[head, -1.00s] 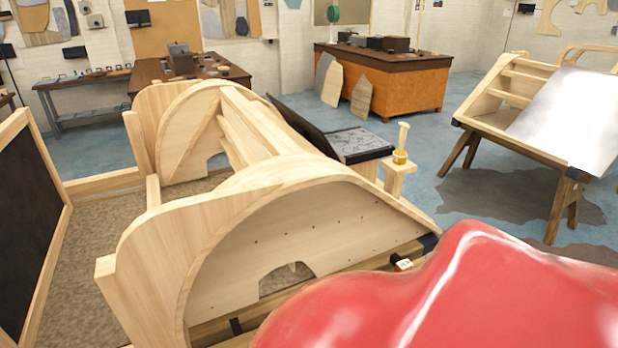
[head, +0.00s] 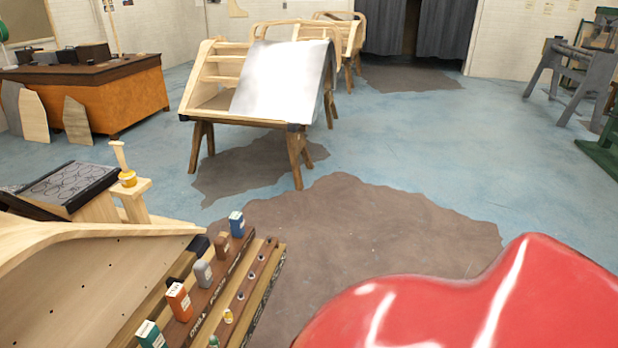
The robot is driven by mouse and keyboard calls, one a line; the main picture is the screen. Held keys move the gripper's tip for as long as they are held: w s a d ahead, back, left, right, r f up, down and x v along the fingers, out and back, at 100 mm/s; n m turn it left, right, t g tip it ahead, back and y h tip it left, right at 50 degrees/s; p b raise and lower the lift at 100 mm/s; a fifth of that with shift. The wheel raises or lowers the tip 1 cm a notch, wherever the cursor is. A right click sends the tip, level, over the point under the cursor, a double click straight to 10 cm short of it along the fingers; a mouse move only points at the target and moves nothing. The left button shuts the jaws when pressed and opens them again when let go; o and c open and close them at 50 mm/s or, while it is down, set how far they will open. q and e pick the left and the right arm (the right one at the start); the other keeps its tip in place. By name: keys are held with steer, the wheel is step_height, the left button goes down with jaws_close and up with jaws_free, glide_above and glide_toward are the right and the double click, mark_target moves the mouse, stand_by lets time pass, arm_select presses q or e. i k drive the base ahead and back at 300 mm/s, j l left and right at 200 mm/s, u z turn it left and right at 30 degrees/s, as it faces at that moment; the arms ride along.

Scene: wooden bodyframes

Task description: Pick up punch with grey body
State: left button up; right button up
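A small punch with a grey body (head: 203,273) and a pale label stands upright in a dark wooden rack (head: 237,288) at the lower left. It stands in a row of similar pieces: a brown one (head: 222,245) and a blue one (head: 236,224) on its far side, an orange one (head: 179,301) and a green one (head: 150,335) on its near side. Neither of my grippers is in view. Nothing is seen touching the grey punch.
A glossy red curved surface (head: 470,310) fills the lower right. A wooden bodyframe (head: 80,275) borders the rack on the left. A wooden stand with a white sheet (head: 275,80) stands beyond. The blue floor (head: 430,130) in the middle and right is mostly clear.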

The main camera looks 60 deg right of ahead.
mark_target(202, 272)
steer(key=i+j+z, duration=0.1)
steer(key=z, duration=0.35)
steer(key=j+z, duration=0.6)
steer(key=z, duration=0.35)
